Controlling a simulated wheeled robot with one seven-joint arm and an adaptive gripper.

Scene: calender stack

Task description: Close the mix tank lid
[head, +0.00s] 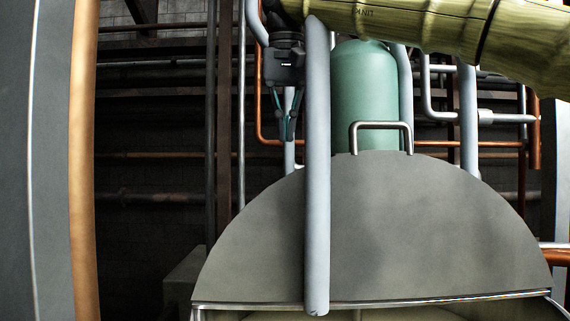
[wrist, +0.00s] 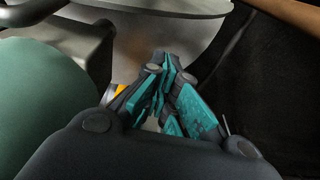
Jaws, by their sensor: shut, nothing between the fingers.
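The mix tank lid (head: 370,225) is a large grey half-disc standing raised in the head view, its flat edge along the tank rim (head: 430,299) at the bottom. A metal loop handle (head: 381,125) sits at the top of its arc. My gripper (head: 287,138) hangs pointing down, left of the handle and above the lid's upper left edge, apart from the handle. Its teal fingers (wrist: 168,66) are together with nothing between them in the wrist view. A curved grey metal surface (wrist: 160,40) lies beyond the fingertips; I cannot tell which part it is.
A grey-blue upright pipe (head: 317,170) stands in front of the lid and just right of my gripper. A green cylinder (head: 365,95) stands behind the handle. An orange pipe (head: 83,160) and a grey panel (head: 48,160) border the left. Several pipes line the dark back wall.

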